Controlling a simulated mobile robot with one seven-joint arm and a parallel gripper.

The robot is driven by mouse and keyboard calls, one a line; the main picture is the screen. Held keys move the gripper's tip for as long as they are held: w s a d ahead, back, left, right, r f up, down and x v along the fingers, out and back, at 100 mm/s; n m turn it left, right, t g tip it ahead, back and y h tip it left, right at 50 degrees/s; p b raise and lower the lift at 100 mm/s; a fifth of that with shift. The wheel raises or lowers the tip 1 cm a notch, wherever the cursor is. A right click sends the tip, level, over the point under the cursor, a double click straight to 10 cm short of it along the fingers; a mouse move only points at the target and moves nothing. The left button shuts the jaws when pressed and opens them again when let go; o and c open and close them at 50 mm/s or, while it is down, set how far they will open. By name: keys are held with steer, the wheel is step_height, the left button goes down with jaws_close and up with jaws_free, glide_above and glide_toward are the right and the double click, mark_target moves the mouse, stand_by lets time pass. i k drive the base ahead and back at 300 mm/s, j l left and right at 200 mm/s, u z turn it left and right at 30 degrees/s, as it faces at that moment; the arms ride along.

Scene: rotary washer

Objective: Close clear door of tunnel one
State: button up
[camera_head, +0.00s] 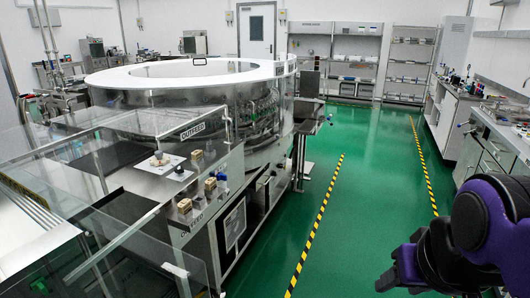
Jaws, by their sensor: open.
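Clear panels stand around the outfeed end of the washer at the left front. One large clear panel (150,119) lies tilted over the outfeed section, and another clear panel (100,255) shows at the lower left. I cannot tell which one is the door of tunnel one, as no tunnel label is readable. My gripper (400,268) is at the lower right, dark and purple, open and partly cut off from clear view by its angle. It is well to the right of the clear panels and touches nothing that I can see.
The round washer (185,90) with a white top ring fills the left middle. Its steel front cabinet (215,235) carries small wooden blocks and knobs. Green floor (370,215) between yellow-black stripes is clear. Benches (462,130) line the right wall, with shelving (408,65) behind.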

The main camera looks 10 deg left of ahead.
mark_target(29, 262)
steer(key=i+u, duration=0.2)
steer(key=u, duration=0.15)
steer(key=i+j+u, duration=0.1)
steer(key=u, duration=0.25)
steer(key=i+l+u, duration=0.1)
steer(key=i+u, duration=0.35)
steer(key=u, duration=0.35)
steer(key=i+u, duration=0.1)
steer(key=u, duration=0.85)
steer(key=i+l+u, duration=0.1)
steer(key=u, duration=0.4)
steer(key=l+u, duration=0.15)
steer(key=u, duration=0.3)
steer(key=k+u, duration=0.45)
steer(key=k+j+u, duration=0.1)
steer(key=k+u, duration=0.2)
steer(key=u, duration=0.15)
